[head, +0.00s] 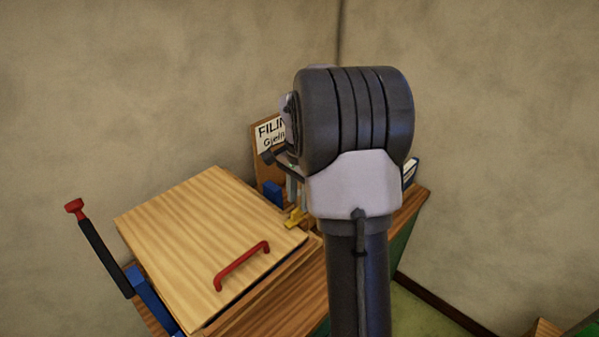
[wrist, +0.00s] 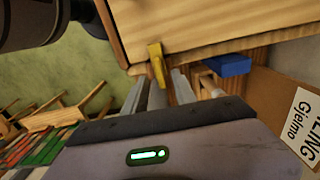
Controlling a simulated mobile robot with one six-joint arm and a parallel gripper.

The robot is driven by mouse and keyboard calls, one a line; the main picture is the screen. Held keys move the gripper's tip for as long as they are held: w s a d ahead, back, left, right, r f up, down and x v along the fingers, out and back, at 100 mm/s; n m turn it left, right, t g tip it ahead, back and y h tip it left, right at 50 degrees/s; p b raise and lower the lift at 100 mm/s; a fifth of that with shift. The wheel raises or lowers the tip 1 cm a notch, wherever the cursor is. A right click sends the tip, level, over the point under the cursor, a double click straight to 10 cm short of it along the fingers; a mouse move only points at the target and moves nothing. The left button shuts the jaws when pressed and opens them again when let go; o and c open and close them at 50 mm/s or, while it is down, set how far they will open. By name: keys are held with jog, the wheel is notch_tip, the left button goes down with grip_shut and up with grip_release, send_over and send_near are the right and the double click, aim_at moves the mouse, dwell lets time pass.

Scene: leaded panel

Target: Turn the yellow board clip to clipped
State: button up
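The yellow board clip (head: 296,217) shows in the head view at the right edge of the wooden board, just left of my arm. In the wrist view the yellow clip (wrist: 157,62) is a small bent tab at the edge of the wood, its lower end close to my fingertips. My gripper (wrist: 168,82) points at the clip, with a narrow gap between its fingers. Whether the fingers touch the clip I cannot tell. In the head view my gripper (head: 292,190) is mostly hidden behind my arm.
The wooden board (head: 205,235) carries a red handle (head: 242,265). A blue block (head: 273,193) and a cork board with a sign (head: 268,135) are behind the clip. Wooden furniture (wrist: 90,108) stands on the floor.

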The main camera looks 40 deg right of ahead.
notch_tip(320, 180, up, 15)
jog(key=p, duration=0.3)
jog(key=shift+f, duration=0.2)
jog(key=shift+s, duration=0.1)
